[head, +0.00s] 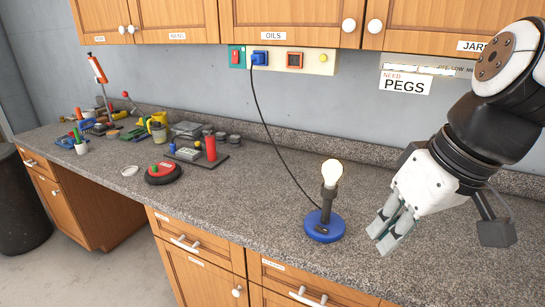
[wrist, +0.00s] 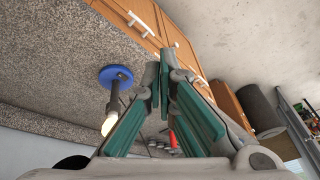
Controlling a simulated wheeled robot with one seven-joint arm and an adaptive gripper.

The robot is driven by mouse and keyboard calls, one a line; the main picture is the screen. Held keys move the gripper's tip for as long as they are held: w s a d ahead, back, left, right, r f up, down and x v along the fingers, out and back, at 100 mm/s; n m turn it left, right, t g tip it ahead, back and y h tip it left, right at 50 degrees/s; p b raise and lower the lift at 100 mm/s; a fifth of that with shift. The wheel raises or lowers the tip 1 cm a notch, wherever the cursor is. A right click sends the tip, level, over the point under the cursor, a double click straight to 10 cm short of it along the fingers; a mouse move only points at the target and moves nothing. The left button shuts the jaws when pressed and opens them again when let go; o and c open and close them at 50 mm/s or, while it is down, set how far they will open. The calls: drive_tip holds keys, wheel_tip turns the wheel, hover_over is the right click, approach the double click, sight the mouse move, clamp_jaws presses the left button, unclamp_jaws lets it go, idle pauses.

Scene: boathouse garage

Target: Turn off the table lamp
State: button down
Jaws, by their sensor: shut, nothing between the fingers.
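The table lamp (head: 324,223) stands upright on the speckled counter, with a round blue base, a dark stem and a bare bulb (head: 332,173) that looks lit. A small dark switch (head: 322,230) sits on the front of the base. A black cord runs from the lamp up to a blue plug (head: 259,58) in the wall panel. My gripper (head: 380,243) is to the right of the lamp, apart from it, fingers pointing down-left and shut with nothing between them. In the wrist view the lamp's blue base (wrist: 116,77) shows left of my gripper (wrist: 165,65).
The wall panel (head: 320,61) carries a red switch (head: 236,57) and other fittings. Tools and small items crowd the counter's left part, with a red-and-black round object (head: 163,173) nearer the lamp. Cabinets (head: 290,20) hang above. The counter (head: 255,205) left of the lamp is clear.

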drive_tip(key=w+d+f+n+t+y+b, duration=0.1)
drive_tip(key=w+d+f+n+y+b, duration=0.3)
drive_tip(key=w+f+b, duration=0.4)
drive_tip(key=w+d+f+n+t+y+b, duration=0.2)
drive_tip(key=w+d+f+n+y+b, duration=0.2)
drive_tip(key=w, duration=1.3)
wheel_tip(320, 180, down, 5)
drive_tip(key=d+b, duration=0.2)
drive_tip(key=b, duration=0.4)
drive_tip(key=shift+d+r+n+y, duration=0.2)
drive_tip(key=shift+d+n+y, duration=0.1)
drive_tip(key=shift+y, duration=0.1)
drive_tip(key=shift+a, duration=0.1)
drive_tip(key=b, duration=0.1)
hover_over(325, 229)
drive_tip(key=d, duration=0.1)
drive_tip(key=f, duration=0.4)
drive_tip(key=shift+s+f, duration=0.3)
drive_tip(key=shift+s, duration=0.1)
drive_tip(key=f, duration=0.2)
drive_tip(key=a+f+b, duration=0.1)
drive_tip(key=shift+w, duration=0.35)
drive_tip(key=shift+f, duration=0.4)
